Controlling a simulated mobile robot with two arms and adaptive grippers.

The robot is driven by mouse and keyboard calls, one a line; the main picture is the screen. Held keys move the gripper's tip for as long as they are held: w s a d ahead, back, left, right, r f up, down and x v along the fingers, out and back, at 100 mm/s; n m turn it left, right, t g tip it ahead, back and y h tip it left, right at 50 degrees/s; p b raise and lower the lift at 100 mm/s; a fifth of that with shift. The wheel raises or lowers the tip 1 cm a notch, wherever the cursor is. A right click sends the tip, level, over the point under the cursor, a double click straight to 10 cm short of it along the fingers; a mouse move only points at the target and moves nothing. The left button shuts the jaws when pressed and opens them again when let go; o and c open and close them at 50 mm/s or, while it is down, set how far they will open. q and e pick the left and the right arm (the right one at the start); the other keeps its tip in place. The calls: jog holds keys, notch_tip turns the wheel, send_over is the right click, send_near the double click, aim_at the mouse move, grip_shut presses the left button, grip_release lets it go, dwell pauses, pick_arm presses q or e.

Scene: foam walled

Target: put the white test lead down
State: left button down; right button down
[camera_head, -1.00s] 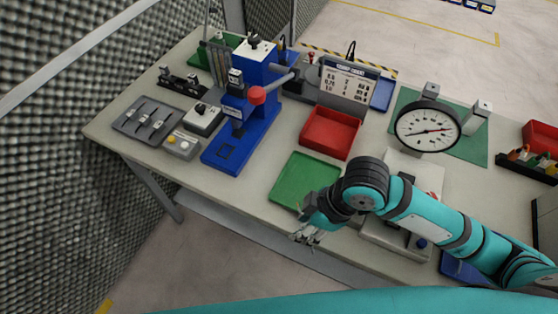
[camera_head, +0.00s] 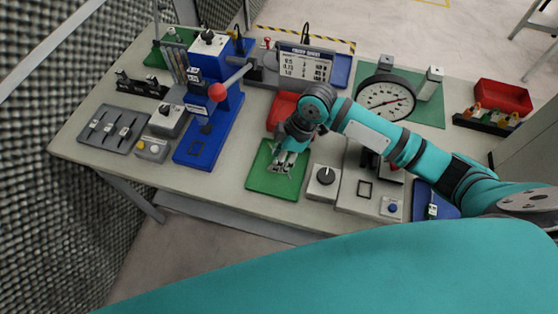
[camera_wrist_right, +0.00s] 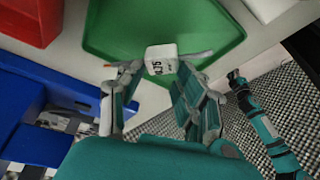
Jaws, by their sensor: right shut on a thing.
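The white test lead (camera_wrist_right: 162,60) is a small white block with dark printed marks and thin ends sticking out at both sides, one orange-tipped, one grey. My right gripper (camera_wrist_right: 152,82) is shut on it. In the head view my right gripper (camera_head: 283,166) points down over the green tray (camera_head: 268,184); the lead is hard to make out there. The tray also shows behind the lead in the right wrist view (camera_wrist_right: 110,30). I cannot tell whether the lead touches the tray. My left gripper (camera_wrist_right: 238,82) seems to show at the right of the wrist view, its jaws unclear.
A red bin (camera_head: 281,107) stands behind the green tray, and a blue press (camera_head: 217,125) to its left. A grey knob box (camera_head: 323,183) is close on the right. A round dial gauge (camera_head: 385,98) stands farther back. The table's front edge runs just before the tray.

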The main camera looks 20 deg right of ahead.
notch_tip(320, 180, down, 2)
jog(key=shift+s+f+p, duration=0.1)
jog(key=shift+f+p, duration=0.05)
jog(key=shift+p, duration=0.3)
jog(key=shift+f, duration=0.5)
pick_arm(q)
jog(key=shift+s+a+r, duration=0.1)
jog(key=shift+s+r, duration=0.15)
jog(key=shift+s, duration=0.25)
jog(key=shift+s+r, duration=0.25)
jog(key=shift+s, duration=0.25)
pick_arm(e)
jog(key=shift+f, duration=0.1)
jog(key=c, duration=0.9)
grip_release()
pick_arm(q)
jog(key=shift+w, duration=0.2)
